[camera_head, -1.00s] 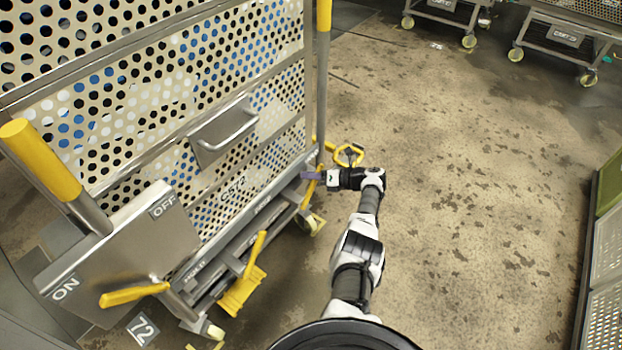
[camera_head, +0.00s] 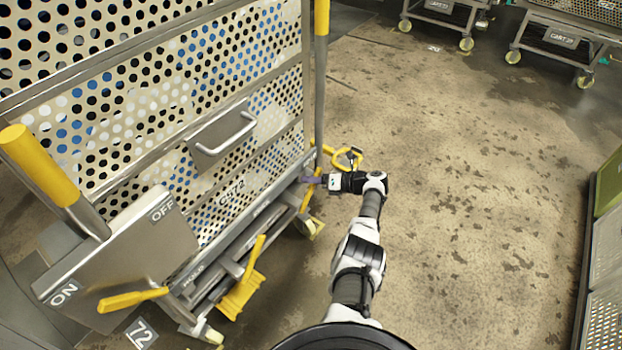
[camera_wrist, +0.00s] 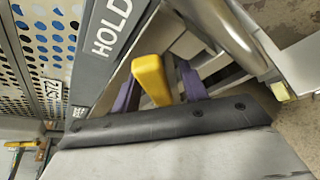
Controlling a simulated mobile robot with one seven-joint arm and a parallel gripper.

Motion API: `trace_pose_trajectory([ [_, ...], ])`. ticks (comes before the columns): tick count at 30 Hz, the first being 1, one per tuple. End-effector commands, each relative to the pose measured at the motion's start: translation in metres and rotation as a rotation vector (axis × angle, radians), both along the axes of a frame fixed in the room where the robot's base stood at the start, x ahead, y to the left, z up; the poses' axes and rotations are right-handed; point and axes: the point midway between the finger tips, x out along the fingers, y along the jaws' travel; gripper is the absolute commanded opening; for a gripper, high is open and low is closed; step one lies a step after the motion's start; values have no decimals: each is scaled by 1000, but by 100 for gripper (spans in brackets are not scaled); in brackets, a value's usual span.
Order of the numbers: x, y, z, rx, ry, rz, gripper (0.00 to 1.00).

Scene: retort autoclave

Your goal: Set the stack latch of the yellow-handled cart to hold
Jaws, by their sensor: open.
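The yellow-handled cart (camera_head: 217,170) is a perforated metal cart with yellow grips on its upright posts, filling the left of the head view. Its stack latch lever, a short yellow bar, shows in the wrist view (camera_wrist: 150,80) beside a grey plate marked HOLD (camera_wrist: 98,50). My gripper (camera_head: 313,181) is at the cart's lower far corner. In the wrist view my gripper (camera_wrist: 160,88) has its two purple fingers apart, one on each side of the yellow lever. I cannot tell whether either finger touches it.
A yellow loop handle (camera_head: 347,158) lies just beyond my wrist. Other carts (camera_head: 565,35) stand at the back. The floor (camera_head: 470,190) to the right is clear.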

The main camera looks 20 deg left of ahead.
Motion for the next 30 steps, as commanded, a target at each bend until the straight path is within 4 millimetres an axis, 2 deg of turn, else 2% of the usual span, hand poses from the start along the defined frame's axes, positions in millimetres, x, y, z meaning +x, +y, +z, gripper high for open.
trace_pose_trajectory([
  [9,-5,-67,21,0,0,-4,44],
  [15,-8,-103,31,-1,0,-4,44],
  [21,-10,-120,36,-1,2,-2,44],
  [30,-10,-122,37,-1,1,0,44],
])
